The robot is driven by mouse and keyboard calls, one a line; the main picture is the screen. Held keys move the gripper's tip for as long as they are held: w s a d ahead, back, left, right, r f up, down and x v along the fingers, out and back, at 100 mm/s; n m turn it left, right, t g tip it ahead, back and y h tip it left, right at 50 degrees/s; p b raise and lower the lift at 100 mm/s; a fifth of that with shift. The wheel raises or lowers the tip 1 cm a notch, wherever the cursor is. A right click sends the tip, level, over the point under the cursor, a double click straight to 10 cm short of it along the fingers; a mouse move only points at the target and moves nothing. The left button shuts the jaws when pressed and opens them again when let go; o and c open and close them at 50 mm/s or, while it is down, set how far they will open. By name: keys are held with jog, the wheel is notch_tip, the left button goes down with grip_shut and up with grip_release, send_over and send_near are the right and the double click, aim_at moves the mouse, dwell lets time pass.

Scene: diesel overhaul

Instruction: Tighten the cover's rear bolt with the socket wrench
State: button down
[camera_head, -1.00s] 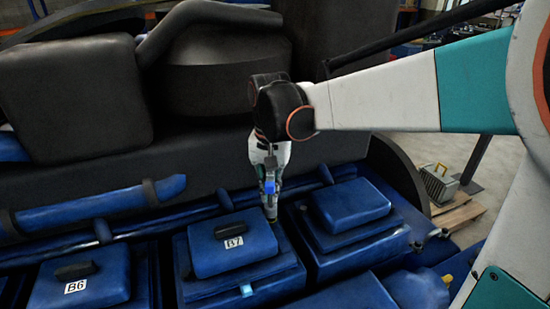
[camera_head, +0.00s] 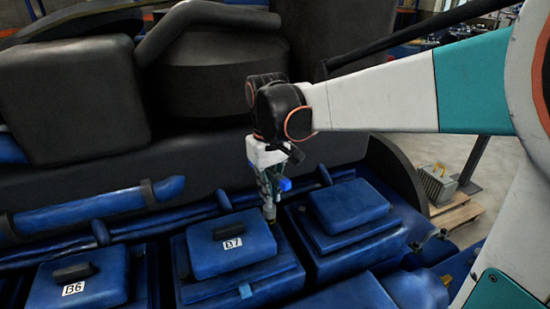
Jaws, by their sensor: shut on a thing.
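The blue cover labelled B7 (camera_head: 232,244) sits on its base on the engine, with a black handle on top. My gripper (camera_head: 268,180) is above the cover's rear right corner, pointing down. It is shut on the socket wrench (camera_head: 269,209), of which a short grey shaft and dark lower end show below the fingers. The wrench end stands at the rear right corner of the cover. The rear bolt is hidden under it, and I cannot tell how fully the socket sits on it. A bright blue part (camera_head: 285,184) shows at the right of my gripper.
The cover labelled B6 (camera_head: 75,287) is to the left, and another blue cover (camera_head: 349,205) is close on the right. A blue pipe (camera_head: 190,215) runs behind the covers. Large dark engine parts (camera_head: 222,75) rise behind. A grey case (camera_head: 436,184) stands on a pallet at right.

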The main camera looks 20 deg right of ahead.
jog(key=n, duration=0.4)
jog(key=shift+s, duration=0.15)
jog(key=shift+n, duration=2.1)
jog(key=shift+f, duration=0.15)
